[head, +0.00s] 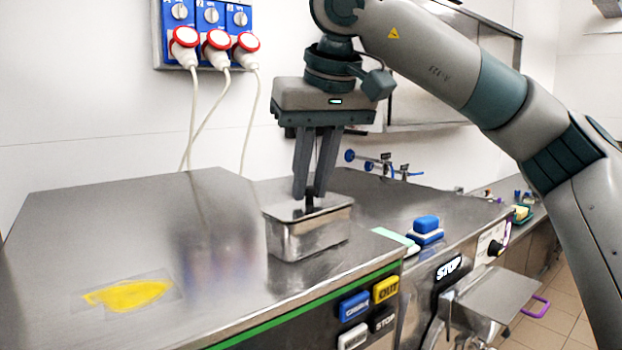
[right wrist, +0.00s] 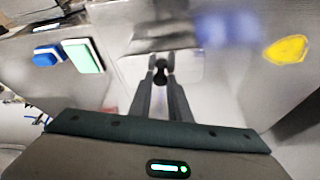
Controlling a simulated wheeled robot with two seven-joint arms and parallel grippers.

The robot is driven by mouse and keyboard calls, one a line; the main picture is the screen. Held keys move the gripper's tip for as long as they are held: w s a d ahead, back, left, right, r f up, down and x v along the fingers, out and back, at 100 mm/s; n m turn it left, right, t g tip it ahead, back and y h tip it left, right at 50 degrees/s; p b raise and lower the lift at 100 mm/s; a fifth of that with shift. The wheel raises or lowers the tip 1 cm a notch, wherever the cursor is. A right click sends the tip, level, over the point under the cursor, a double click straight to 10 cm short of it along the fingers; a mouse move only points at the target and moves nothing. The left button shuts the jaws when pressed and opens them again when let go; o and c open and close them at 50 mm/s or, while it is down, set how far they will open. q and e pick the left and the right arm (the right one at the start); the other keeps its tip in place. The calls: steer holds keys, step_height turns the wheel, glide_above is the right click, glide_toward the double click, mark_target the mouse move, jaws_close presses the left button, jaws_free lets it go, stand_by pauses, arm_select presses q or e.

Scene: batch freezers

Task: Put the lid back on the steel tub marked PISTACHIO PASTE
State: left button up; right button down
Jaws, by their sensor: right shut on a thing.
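A small steel tub (head: 306,237) stands on the steel machine top in the head view; no marking is readable on its visible sides. My right gripper (head: 309,194) points straight down over it, its fingers shut on the dark knob of the lid (head: 330,206). In the right wrist view, the fingertips (right wrist: 161,68) pinch the black knob (right wrist: 161,76) above the pale lid plate (right wrist: 188,69). The lid is level with the tub's rim or very close to it; I cannot tell whether it rests fully on it. My left gripper is out of view.
A yellow smear (head: 128,295) lies on the machine top (head: 60,240) at left. A pale green-and-white item (head: 394,237) and a blue-and-white block (head: 426,226) lie right of the tub. Plugs with hanging cables (head: 218,42) are on the wall behind. Buttons (head: 354,306) line the front.

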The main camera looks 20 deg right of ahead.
stand_by(0.3)
stand_by(0.4)
steer(key=c, duration=1.1)
jaws_free()
steer(key=shift+r, duration=0.15)
steer(key=shift+r, duration=3.35)
jaws_close()
